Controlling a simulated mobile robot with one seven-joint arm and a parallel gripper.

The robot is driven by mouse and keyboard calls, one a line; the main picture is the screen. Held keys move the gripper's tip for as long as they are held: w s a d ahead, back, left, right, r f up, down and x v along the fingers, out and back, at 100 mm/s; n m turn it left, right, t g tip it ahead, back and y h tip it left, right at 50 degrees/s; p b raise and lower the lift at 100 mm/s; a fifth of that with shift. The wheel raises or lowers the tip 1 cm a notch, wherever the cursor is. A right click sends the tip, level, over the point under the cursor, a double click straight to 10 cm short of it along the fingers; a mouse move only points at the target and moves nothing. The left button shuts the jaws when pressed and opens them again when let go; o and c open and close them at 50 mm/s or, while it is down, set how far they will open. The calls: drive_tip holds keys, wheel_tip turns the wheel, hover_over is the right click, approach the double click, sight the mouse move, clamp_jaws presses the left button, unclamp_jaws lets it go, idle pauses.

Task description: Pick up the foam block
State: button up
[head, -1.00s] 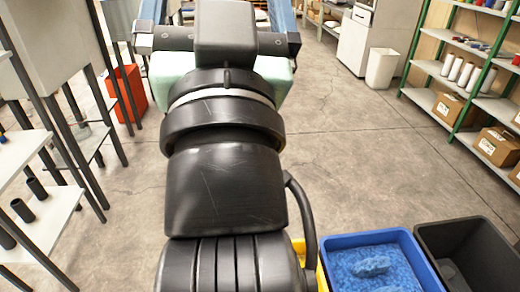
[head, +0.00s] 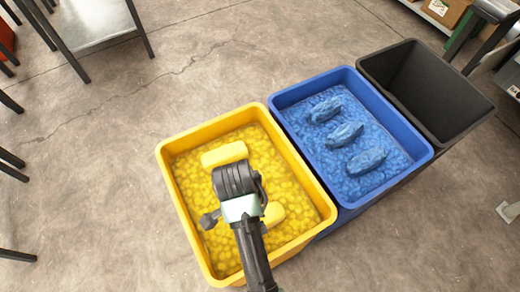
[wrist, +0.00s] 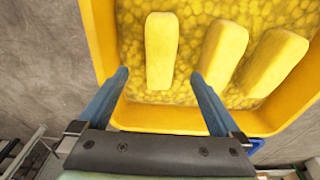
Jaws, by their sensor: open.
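Three yellow foam blocks lie on yellow filling in a yellow bin. In the wrist view the left block (wrist: 161,50) lies ahead of the gap between my fingers, with the middle block (wrist: 225,52) and right block (wrist: 273,62) to its right. My gripper (wrist: 160,76) is open and empty, its blue fingers over the bin's near rim. In the head view one foam block (head: 224,154) shows beyond my arm and another (head: 272,214) is partly covered by it. My fingers are hidden there, and the third block cannot be made out.
The yellow bin (head: 180,222) stands on the floor beside a blue bin (head: 424,156) holding several blue pieces on blue filling. A black bin (head: 375,66) stands beyond it. Metal-legged tables (head: 92,22) are at upper left. The floor left of the bins is clear.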

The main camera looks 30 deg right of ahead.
sight(275, 213)
drive_tip(key=shift+d+f+b, duration=0.3)
drive_tip(key=shift+f+b, duration=0.2)
drive_tip(key=shift+f, duration=1.25)
drive_tip(key=shift+d+f+b, duration=0.35)
drive_tip(key=shift+f+b, duration=0.2)
drive_tip(key=shift+f, duration=1.25)
drive_tip(key=shift+d+f+b, duration=0.3)
drive_tip(key=shift+f+b, duration=0.2)
drive_tip(key=shift+f, duration=1.25)
drive_tip(key=shift+c, duration=0.2)
drive_tip(key=c, duration=1.4)
